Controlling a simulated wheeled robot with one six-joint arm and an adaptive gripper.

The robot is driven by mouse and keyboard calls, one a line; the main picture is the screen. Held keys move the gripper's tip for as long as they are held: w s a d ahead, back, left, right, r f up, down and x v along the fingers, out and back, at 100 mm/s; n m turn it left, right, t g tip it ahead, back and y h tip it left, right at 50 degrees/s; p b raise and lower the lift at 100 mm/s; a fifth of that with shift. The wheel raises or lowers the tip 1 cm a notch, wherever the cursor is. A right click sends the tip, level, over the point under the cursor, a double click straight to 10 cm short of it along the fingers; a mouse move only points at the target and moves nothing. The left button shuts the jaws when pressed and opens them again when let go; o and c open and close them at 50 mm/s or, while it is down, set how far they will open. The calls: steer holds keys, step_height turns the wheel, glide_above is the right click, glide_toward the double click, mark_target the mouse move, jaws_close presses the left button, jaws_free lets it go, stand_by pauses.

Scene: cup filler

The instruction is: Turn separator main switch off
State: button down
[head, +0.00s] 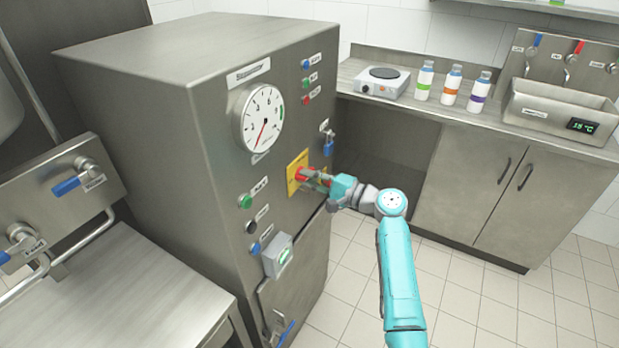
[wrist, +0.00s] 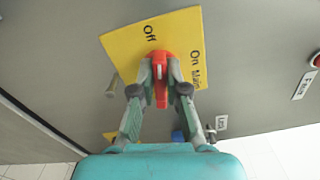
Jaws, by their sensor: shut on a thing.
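The separator main switch is a red rotary handle (head: 300,174) on a yellow plate (head: 292,186) on the front of the steel separator cabinet (head: 225,135). In the wrist view the red handle (wrist: 161,88) stands between my fingers, on the yellow plate (wrist: 125,52) marked "Off" and "On Main". The handle's long side runs roughly up the picture, nearer in line with "Off" than "On"; its exact setting is hard to tell. My gripper (head: 313,178) is shut on the handle, one finger on each side. It also shows in the wrist view (wrist: 161,72). The fingers partly hide the handle in the head view.
Coloured buttons (head: 245,201) and a grey box (head: 278,256) sit below left, with a gauge (head: 262,118) above. A counter with a hotplate (head: 382,80) and bottles stands behind right. The tiled floor is clear.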

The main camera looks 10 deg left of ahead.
steer(key=shift+f+n, duration=0.1)
steer(key=shift+n, duration=1.2)
steer(key=c, duration=1.2)
jaws_free()
steer(key=v, duration=1.2)
